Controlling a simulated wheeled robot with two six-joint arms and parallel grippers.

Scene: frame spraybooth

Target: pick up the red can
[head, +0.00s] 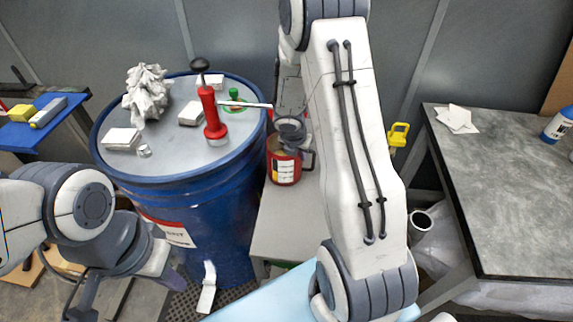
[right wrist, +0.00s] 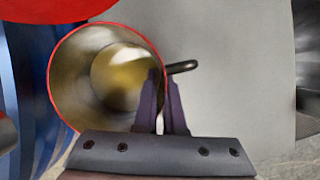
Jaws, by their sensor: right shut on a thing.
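The red can (head: 284,168) has a pale label and a dark handle. It stands upright on the grey stand beside the blue drum. In the right wrist view I look into the open red can (right wrist: 72,48), with its red rim and yellowish inside. My right gripper (right wrist: 165,85) is shut on the can's wall beside the handle, one finger inside the rim and one outside. In the head view its fingers are mostly hidden at the can's top. My left gripper (head: 125,285) is low at the left, away from the can, and its jaw opening is unclear.
The blue drum (head: 215,225) carries a red tool with a black knob (head: 212,112), crumpled cloth (head: 147,92) and white blocks. The grey stand (head: 275,222) is narrow. A grey table (head: 505,190) is at the right, a blue table (head: 45,128) at the left.

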